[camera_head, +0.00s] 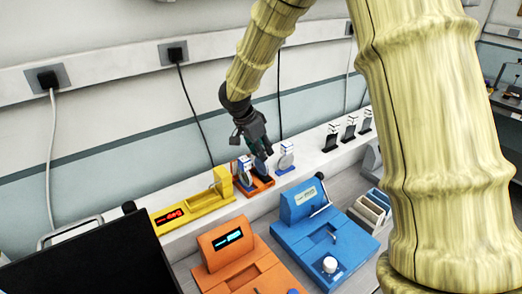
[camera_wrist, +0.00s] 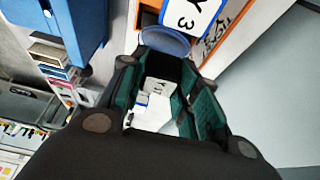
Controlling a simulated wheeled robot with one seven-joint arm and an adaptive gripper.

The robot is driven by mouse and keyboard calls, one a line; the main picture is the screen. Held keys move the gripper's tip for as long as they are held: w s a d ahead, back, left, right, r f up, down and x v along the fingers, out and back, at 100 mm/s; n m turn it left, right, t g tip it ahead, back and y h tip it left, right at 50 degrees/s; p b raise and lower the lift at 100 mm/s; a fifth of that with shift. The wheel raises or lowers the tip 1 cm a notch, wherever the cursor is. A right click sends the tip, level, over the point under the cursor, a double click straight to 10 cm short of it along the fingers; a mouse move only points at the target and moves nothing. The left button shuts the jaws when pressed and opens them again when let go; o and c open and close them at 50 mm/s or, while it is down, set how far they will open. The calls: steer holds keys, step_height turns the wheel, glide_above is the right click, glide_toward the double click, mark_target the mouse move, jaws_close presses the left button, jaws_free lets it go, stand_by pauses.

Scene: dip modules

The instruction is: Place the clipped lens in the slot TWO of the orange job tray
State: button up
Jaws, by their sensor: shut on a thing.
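My gripper (camera_head: 259,150) is over the small orange job tray (camera_head: 260,190) at the back of the bench, pointing down. It is shut on a round blue-tinted lens (camera_wrist: 165,41) at its fingertips in the wrist view. In the head view the lens (camera_head: 262,168) looks dark blue, at or just above the middle of the tray; contact cannot be told. A lens with a blue-edged holder (camera_head: 243,174) stands left of it. The slot TWO marking is not readable.
A pale lens on a blue base (camera_head: 285,159) stands just right of the tray. A yellow device (camera_head: 195,209) is left; orange (camera_head: 233,255) and blue (camera_head: 323,232) devices are in front. Several black stands (camera_head: 349,132) line the ledge at right.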

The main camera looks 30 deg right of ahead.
steer(key=shift+w+f, duration=0.15)
steer(key=shift+f, duration=0.45)
steer(key=shift+s, duration=0.2)
steer(key=o, duration=1.1)
steer(key=shift+w+f, duration=0.1)
steer(key=shift+o, duration=0.2)
steer(key=b+v, duration=0.2)
steer(key=v, duration=1)
steer(key=shift+r, duration=0.2)
